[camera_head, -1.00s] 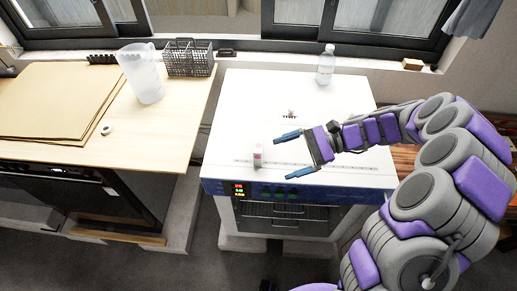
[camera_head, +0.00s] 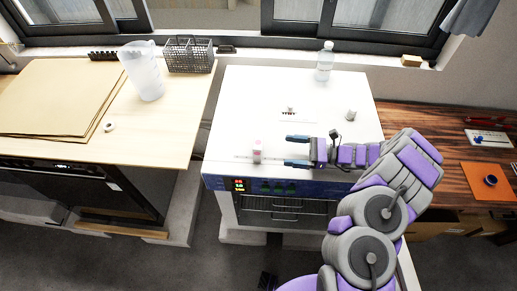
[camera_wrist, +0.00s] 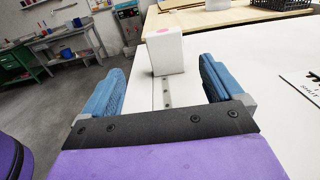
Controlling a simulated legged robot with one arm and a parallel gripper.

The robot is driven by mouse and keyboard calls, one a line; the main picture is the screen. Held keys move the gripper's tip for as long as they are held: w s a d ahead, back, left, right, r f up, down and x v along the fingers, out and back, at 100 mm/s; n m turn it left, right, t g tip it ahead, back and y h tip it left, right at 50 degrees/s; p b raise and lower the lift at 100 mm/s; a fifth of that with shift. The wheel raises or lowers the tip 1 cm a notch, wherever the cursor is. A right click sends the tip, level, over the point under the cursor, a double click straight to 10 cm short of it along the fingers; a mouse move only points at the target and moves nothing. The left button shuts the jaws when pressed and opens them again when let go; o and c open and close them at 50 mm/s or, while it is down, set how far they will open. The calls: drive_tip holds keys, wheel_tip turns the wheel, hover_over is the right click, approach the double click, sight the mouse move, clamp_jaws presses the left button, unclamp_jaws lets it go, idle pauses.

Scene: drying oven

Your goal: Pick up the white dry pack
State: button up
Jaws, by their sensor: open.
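The white dry pack (camera_head: 257,152) is a small white upright block with a pink mark, standing near the front left edge of the white oven top (camera_head: 240,110). In the wrist view the pack (camera_wrist: 165,54) stands ahead, between the lines of the two fingers and just beyond their tips. My gripper (camera_head: 286,150) is open and empty, low over the oven top, to the right of the pack with its fingers pointing at it. In the wrist view both blue fingers of my gripper (camera_wrist: 160,80) are spread apart. No contact with the pack shows.
A clear bottle (camera_head: 325,62) stands at the back of the oven top, with a small grey knob (camera_head: 351,114) at right. A wooden table (camera_head: 180,110) at left holds a translucent pitcher (camera_head: 146,75) and a wire basket (camera_head: 189,56). Free space surrounds the pack.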

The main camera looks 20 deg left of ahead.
sight(258, 149)
drive_tip(key=a, duration=0.2)
drive_tip(key=s+a, duration=0.1)
drive_tip(key=a, duration=0.2)
drive_tip(key=a+b, duration=0.1)
drive_tip(key=a, duration=0.2)
drive_tip(key=shift+s+a, duration=0.2)
drive_tip(key=shift+s, duration=0.1)
drive_tip(key=shift+s+a+r+b, duration=0.15)
drive_tip(key=shift+a+b, duration=0.2)
drive_tip(key=shift+a, duration=1.05)
drive_tip(key=shift+a+r+b, duration=0.1)
drive_tip(key=shift+a+b, duration=0.25)
drive_tip(key=shift+a, duration=1)
drive_tip(key=shift+d, duration=0.1)
drive_tip(key=c, duration=1.1)
drive_tip(key=shift+r, duration=0.1)
